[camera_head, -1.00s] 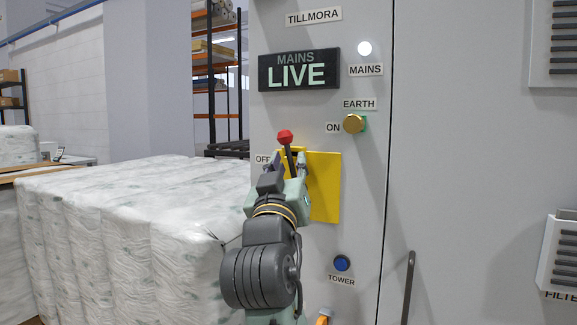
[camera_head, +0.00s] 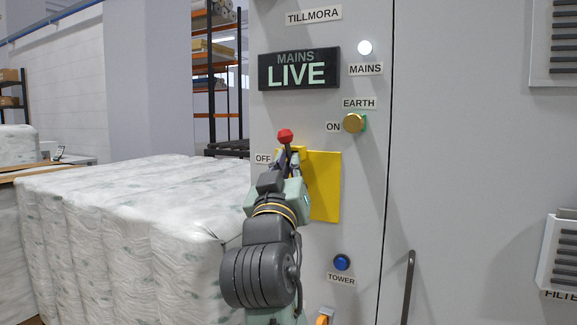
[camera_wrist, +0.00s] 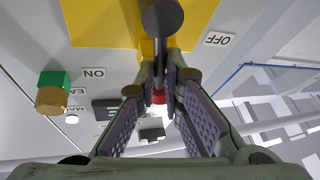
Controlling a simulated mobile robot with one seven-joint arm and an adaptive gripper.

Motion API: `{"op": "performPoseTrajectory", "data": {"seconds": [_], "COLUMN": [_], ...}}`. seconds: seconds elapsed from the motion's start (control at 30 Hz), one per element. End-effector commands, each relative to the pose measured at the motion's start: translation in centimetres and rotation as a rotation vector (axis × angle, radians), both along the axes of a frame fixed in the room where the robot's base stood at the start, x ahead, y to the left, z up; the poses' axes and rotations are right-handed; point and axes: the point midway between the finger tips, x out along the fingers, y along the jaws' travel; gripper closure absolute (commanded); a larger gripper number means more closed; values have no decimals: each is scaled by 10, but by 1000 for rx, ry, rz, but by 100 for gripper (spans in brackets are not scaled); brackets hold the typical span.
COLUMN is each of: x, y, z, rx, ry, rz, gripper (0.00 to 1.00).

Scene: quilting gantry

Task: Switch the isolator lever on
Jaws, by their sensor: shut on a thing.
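The isolator lever shows in the head view as a red knob (camera_head: 285,136) on a dark shaft, on a yellow plate (camera_head: 325,190). It points upward, leaning slightly left, near the OFF label (camera_head: 263,159). The ON label (camera_head: 333,126) is up to the right. My gripper (camera_head: 287,160) is shut on the shaft below the knob. In the wrist view my gripper (camera_wrist: 161,75) has its fingertips on either side of the shaft, between the dark pivot (camera_wrist: 162,17) and the red knob (camera_wrist: 158,97). My fingers hide part of the shaft.
A brass EARTH knob (camera_head: 354,123) sticks out to the upper right, and a blue TOWER button (camera_head: 342,262) sits below. The MAINS LIVE sign (camera_head: 299,69) and white MAINS lamp (camera_head: 365,48) are lit. Wrapped white bales (camera_head: 130,215) stand close on the left.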

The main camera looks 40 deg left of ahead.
Motion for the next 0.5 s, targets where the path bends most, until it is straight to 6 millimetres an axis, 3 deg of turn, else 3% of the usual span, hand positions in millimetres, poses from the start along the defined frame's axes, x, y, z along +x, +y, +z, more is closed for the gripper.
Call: {"op": "performPoseTrajectory", "data": {"seconds": [0.5], "x": [3], "y": [-13], "z": [0], "rx": [265], "ry": [63], "rz": [0], "gripper": [100]}}
